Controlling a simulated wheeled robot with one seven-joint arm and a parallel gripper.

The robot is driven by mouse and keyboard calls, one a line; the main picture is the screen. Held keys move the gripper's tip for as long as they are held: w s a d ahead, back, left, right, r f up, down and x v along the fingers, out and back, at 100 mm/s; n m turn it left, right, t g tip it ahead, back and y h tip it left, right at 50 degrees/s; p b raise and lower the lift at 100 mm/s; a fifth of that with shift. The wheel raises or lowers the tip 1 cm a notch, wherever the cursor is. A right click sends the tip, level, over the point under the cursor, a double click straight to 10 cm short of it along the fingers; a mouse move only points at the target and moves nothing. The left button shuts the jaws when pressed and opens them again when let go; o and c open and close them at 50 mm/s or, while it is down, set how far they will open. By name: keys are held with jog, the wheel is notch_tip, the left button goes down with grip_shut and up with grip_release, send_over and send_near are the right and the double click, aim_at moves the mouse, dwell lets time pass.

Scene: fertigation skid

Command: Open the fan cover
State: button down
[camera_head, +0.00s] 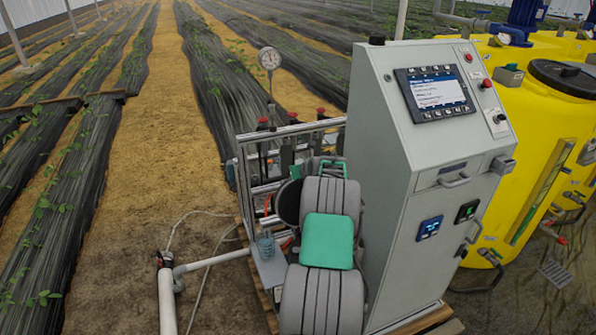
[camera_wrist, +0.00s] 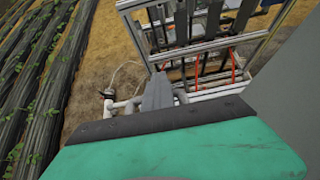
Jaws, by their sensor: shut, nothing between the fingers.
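The grey control cabinet (camera_head: 398,190) stands right of centre in the head view, and its plain grey side (camera_wrist: 287,85) fills the right edge of the wrist view. A small grey box (camera_head: 503,164) juts from the cabinet's right edge; I cannot tell whether it is the fan cover. No other part is clearly a fan cover. My gripper (camera_wrist: 158,78) is shut and empty in the wrist view, beside the cabinet and above the pipe frame. It touches nothing that I can see. In the head view my arm hides the gripper's fingers.
A metal pipe frame (camera_head: 241,175) with a pressure gauge (camera_head: 269,59) stands left of the cabinet. The cabinet front has a screen (camera_head: 437,92), a drawer handle (camera_head: 455,181) and a door handle (camera_head: 474,231). Yellow tanks (camera_head: 540,130) stand at right.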

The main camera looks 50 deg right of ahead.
jog(key=shift+s+a+f, duration=0.2)
jog(key=shift+f, duration=0.4)
jog(key=shift+s+a+f, duration=0.15)
jog(key=shift+f, duration=0.45)
notch_tip(320, 180, up, 12)
jog(key=w+d+p, duration=0.1)
jog(key=w+p, duration=0.1)
jog(key=p, duration=0.3)
jog(key=w+a+r+n+g+y+b, duration=0.1)
jog(key=a+r+n, duration=0.3)
jog(key=a+n, duration=0.65)
jog(key=w+a+r+n+g+y+b, duration=0.15)
jog(key=a+r+n, duration=0.3)
jog(key=a, duration=1.15)
jog(key=s+a+f+n+g+y+b, duration=0.1)
jog(key=s+a+n, duration=0.7)
jog(key=a, duration=0.3)
jog(key=s+a+n+g+y, duration=0.1)
jog(key=s+a+n, duration=0.7)
jog(key=a, duration=0.4)
jog(key=s+a+f+n, duration=0.2)
jog(key=s+a+n, duration=0.1)
jog(key=s+n, duration=0.2)
jog(key=s+a+f+n+g+b, duration=0.1)
jog(key=s+a+f+n, duration=0.2)
jog(key=s+n, duration=0.2)
jog(key=shift+s+a+f, duration=0.15)
jog(key=shift+s+a, duration=0.15)
jog(key=shift+s, duration=0.95)
